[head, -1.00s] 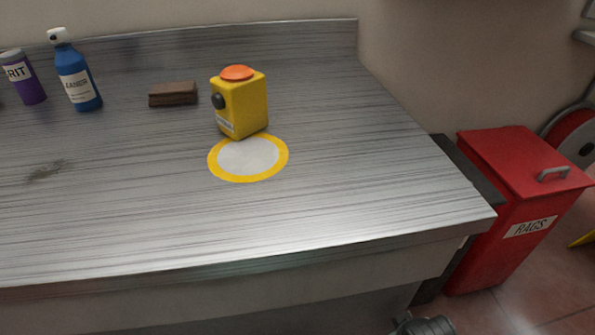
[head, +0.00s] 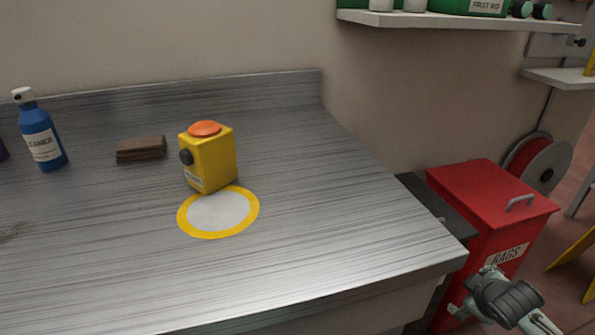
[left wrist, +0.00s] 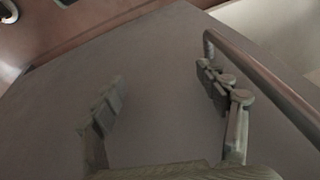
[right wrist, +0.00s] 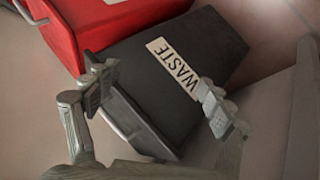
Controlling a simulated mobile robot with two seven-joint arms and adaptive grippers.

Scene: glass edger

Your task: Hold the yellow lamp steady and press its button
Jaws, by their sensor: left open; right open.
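The yellow lamp (head: 212,162) stands upright on the grey workbench, just behind the yellow-and-white ring mark (head: 247,214). It has an orange dome (head: 205,128) on top and a black round button (head: 186,157) on its left-facing side. My right gripper (head: 468,296) is at the lower right of the head view, off the bench's right end and far from the lamp. In the right wrist view it is open and empty (right wrist: 155,92). My left gripper is outside the head view. In the left wrist view it is open and empty (left wrist: 170,95), facing a plain grey surface.
A brown block (head: 141,149) and a blue cleaner bottle (head: 40,135) stand left of the lamp. A red rags bin (head: 490,200) and a black waste bin (right wrist: 165,85) are right of the bench. A shelf (head: 450,20) hangs above right. The bench front is clear.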

